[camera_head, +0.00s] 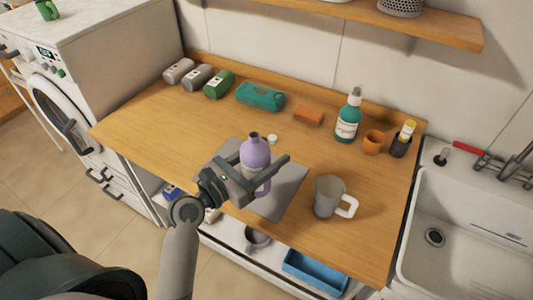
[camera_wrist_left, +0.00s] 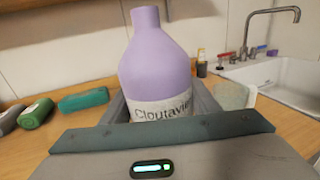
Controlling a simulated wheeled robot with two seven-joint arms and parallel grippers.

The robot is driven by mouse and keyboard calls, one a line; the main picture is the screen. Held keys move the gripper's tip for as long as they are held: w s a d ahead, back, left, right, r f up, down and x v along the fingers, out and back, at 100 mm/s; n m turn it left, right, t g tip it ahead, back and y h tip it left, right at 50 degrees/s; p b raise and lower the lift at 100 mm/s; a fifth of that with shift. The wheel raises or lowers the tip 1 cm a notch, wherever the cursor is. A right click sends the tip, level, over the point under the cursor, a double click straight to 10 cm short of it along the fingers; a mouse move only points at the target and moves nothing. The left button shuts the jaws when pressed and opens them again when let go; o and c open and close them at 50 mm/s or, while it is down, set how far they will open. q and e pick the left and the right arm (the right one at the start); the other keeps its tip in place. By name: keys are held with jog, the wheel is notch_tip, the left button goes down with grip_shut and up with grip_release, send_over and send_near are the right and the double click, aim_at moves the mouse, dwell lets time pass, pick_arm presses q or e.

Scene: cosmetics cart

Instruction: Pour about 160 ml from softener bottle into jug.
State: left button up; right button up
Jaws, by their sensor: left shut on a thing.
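The softener bottle (camera_head: 254,153) is purple with a pale label and an open neck. My left gripper (camera_head: 265,172) is shut around its body, and the bottle is upright over the grey mat (camera_head: 291,190). I cannot tell whether its base touches the mat. In the left wrist view the bottle (camera_wrist_left: 158,65) stands between the fingers, with its label partly hidden by the gripper. The jug (camera_head: 328,196) is grey with a white handle and stands on the counter to the right of the bottle. Its inside is not clear. My right gripper is not in view.
A small white cap (camera_head: 272,139) lies behind the bottle. A green pump bottle (camera_head: 348,120), orange cup (camera_head: 374,140) and dark holder (camera_head: 400,145) stand at the back right. A teal pack (camera_head: 260,96) and an orange block (camera_head: 308,115) lie at the back. The sink (camera_head: 465,225) is at right.

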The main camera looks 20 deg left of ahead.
pick_arm(q)
jog(key=s+f+b, duration=0.1)
jog(key=s+d+f+m+h+b, duration=0.1)
jog(key=b, duration=0.1)
jog(key=shift+f+g, duration=0.3)
jog(key=shift+f, duration=0.05)
jog(key=shift+s+d+f+m+h+b, duration=0.2)
jog(key=shift+s+d+m+h+b, duration=0.25)
jog(key=shift+b, duration=0.35)
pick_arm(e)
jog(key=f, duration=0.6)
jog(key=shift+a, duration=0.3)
pick_arm(q)
jog(key=shift+a, duration=0.1)
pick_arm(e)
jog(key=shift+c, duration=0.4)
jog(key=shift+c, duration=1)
pick_arm(q)
jog(key=shift+s+n, duration=0.1)
jog(key=shift+n, duration=0.15)
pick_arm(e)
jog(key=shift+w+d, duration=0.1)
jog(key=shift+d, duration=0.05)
